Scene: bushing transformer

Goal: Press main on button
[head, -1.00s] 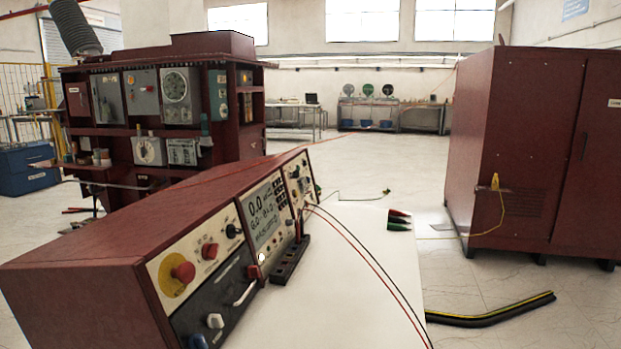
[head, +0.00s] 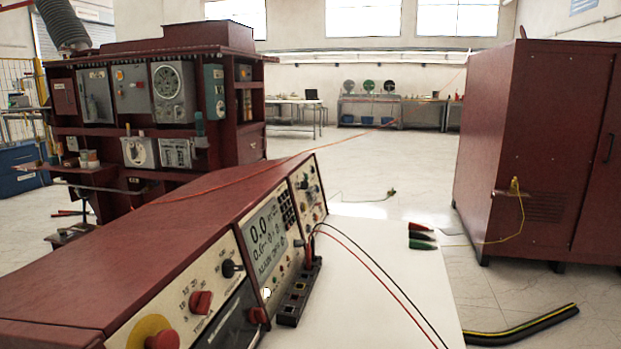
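The dark red test console (head: 140,262) lies across the lower left on a white table, its sloped front panel facing right. On the panel are a red mushroom button on a yellow disc (head: 150,333) at the bottom edge, a red knob (head: 201,302), a black knob (head: 231,268) and a lit display (head: 266,238) reading 0.0. A small red control (head: 258,315) sits lower on the dark part of the panel. I cannot tell which control is the main on button. My gripper is not in view.
A dark red cabinet (head: 540,150) stands right. An instrument rack (head: 160,110) stands behind.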

